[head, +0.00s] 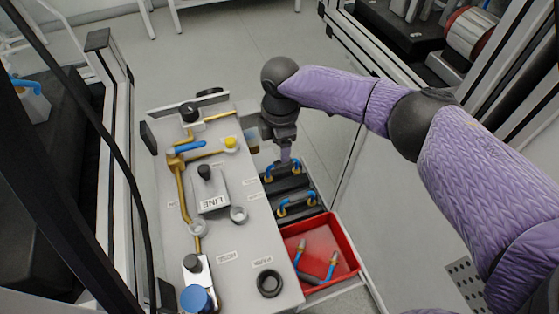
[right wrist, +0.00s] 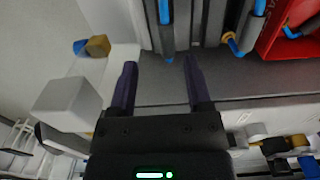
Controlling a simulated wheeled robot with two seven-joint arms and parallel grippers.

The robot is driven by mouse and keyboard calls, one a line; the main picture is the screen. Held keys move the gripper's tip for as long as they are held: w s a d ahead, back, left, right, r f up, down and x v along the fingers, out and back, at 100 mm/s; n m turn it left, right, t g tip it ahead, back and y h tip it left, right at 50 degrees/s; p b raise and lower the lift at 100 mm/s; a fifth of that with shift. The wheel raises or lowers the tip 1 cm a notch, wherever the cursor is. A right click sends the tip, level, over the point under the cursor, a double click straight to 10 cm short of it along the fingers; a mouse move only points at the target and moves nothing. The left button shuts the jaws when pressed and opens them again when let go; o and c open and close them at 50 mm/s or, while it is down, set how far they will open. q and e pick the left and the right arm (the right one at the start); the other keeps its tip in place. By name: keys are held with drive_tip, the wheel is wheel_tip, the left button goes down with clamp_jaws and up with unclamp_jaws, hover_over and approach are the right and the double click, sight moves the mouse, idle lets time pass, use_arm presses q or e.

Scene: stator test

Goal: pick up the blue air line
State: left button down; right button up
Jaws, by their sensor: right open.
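Blue air lines with brass ends show in the head view. One (head: 269,167) lies in a black holder just below my right gripper (head: 286,157), and another (head: 284,203) lies in the holder nearer the red tray. More blue pieces with brass ends (head: 298,259) lie in the tray. In the right wrist view my right gripper (right wrist: 160,75) is open, with nothing between its fingers. A blue line (right wrist: 168,48) shows just beyond the gap between the fingertips, apart from them as far as I can tell. My left gripper is not in view.
The red tray (head: 350,261) stands beside the holders. Left of them is a light panel (head: 235,185) with brass pipes, a blue valve handle (head: 190,147), knobs and a block labelled LINE (head: 212,203). A frame post (head: 350,170) rises at the right.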

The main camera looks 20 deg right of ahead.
drive_tip(key=f+b, duration=0.1)
drive_tip(key=f, duration=0.1)
drive_tip(key=f+b, duration=0.1)
drive_tip(key=f, duration=0.2)
drive_tip(key=s+f+b, duration=0.1)
drive_tip(key=f, duration=0.1)
drive_tip(key=shift+d+f, duration=0.15)
drive_tip(key=shift+w, duration=0.1)
drive_tip(key=shift+c, duration=1.5)
clamp_jaws()
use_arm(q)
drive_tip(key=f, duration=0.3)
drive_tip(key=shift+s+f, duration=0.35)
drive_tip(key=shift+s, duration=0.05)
